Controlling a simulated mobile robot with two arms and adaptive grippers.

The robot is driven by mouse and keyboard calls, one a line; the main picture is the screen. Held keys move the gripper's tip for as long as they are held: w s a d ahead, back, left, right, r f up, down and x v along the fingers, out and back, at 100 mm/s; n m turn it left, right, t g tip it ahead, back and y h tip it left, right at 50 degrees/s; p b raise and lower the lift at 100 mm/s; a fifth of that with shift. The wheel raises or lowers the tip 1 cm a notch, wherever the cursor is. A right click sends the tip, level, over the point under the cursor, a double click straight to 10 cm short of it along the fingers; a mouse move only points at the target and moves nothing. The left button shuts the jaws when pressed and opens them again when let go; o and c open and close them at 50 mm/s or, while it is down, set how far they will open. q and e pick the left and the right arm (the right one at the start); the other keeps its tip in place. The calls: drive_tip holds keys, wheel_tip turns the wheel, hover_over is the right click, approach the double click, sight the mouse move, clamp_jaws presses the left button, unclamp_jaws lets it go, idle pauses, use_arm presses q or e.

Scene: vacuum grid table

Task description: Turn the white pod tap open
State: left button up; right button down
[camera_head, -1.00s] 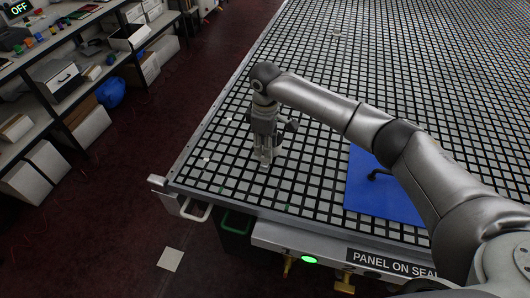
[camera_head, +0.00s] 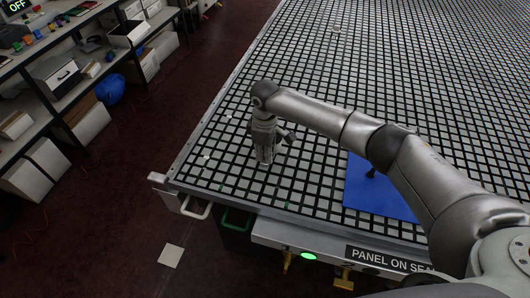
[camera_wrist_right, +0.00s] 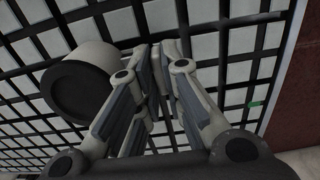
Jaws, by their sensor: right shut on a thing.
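A white cylinder with a dark round end, which looks like the white pod (camera_wrist_right: 75,90), stands on the grid table at the left of the right wrist view. My right gripper (camera_head: 265,160) points down at the table near its left front part. In the wrist view its fingers (camera_wrist_right: 160,70) are drawn close together beside the pod. They are shut on a small part that looks like the tap; the fingers hide most of it, so its angle cannot be told. My left gripper is not in view.
The black-and-grey grid table (camera_head: 330,75) is mostly clear. A blue panel (camera_head: 375,195) with a dark handle lies right of the gripper, partly under my arm. Drawer handles and a green light (camera_head: 308,256) line the front edge. Shelves (camera_head: 65,85) stand at the left.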

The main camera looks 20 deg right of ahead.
drive_tip(key=shift+n, duration=0.4)
drive_tip(key=n+p, duration=0.1)
drive_tip(key=n, duration=0.2)
drive_tip(key=shift+r, duration=0.1)
drive_tip(key=n, duration=0.4)
drive_tip(key=shift+n+p, duration=0.3)
drive_tip(key=shift+p, duration=0.05)
drive_tip(key=n, duration=0.9)
drive_tip(key=shift+n, duration=0.4)
drive_tip(key=c, duration=1.6)
unclamp_jaws()
drive_tip(key=shift+o, duration=0.2)
